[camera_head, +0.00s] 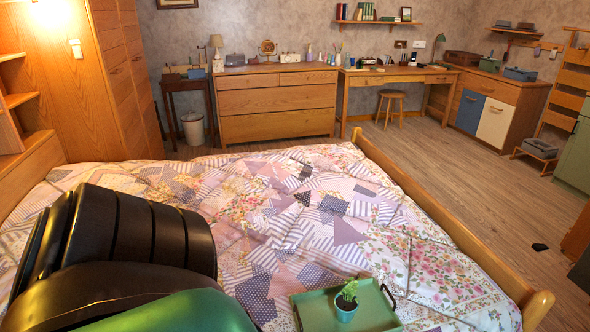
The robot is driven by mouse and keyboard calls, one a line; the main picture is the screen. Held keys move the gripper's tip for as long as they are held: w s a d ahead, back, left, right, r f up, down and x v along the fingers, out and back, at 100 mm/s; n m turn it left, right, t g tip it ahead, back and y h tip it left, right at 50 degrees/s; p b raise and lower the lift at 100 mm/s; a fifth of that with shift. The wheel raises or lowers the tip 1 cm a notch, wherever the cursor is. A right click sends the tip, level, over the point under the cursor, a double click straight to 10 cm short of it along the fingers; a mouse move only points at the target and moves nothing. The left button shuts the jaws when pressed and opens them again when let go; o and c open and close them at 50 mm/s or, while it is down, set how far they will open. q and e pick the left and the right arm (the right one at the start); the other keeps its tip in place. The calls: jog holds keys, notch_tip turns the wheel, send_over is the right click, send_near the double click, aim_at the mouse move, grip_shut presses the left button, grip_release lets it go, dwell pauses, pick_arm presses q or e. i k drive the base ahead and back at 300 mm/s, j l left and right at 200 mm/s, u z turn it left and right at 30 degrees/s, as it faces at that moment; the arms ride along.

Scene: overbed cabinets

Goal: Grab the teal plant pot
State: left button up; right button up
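The teal plant pot (346,311) stands upright on a green tray (377,308), with a small green plant (348,290) growing in it. The tray lies on the bed at the bottom of the head view, and its near part is cut off by the frame. A dark handle shows at the tray's right side. No gripper shows in this view. A large black and green part at the lower left looks like my own arm, and its gripper is out of frame.
The bed with a patchwork quilt (250,215) fills the foreground. A wooden footboard rail (440,220) runs along its right side. Beyond are a dresser (278,105), a desk (400,76) and a stool (391,98). The wooden floor (480,165) right of the bed is mostly clear.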

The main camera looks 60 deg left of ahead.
aim_at(345, 302)
jog(key=u, duration=1.4)
jog(key=i+l, duration=0.15)
jog(key=l, duration=0.15)
jog(key=i+l, duration=0.1)
jog(key=l, duration=0.15)
jog(key=i+l+u, duration=0.1)
jog(key=l, duration=0.2)
jog(key=i+l+u, duration=0.15)
jog(key=l+u, duration=0.45)
jog(key=i+l, duration=0.05)
jog(key=l, duration=0.05)
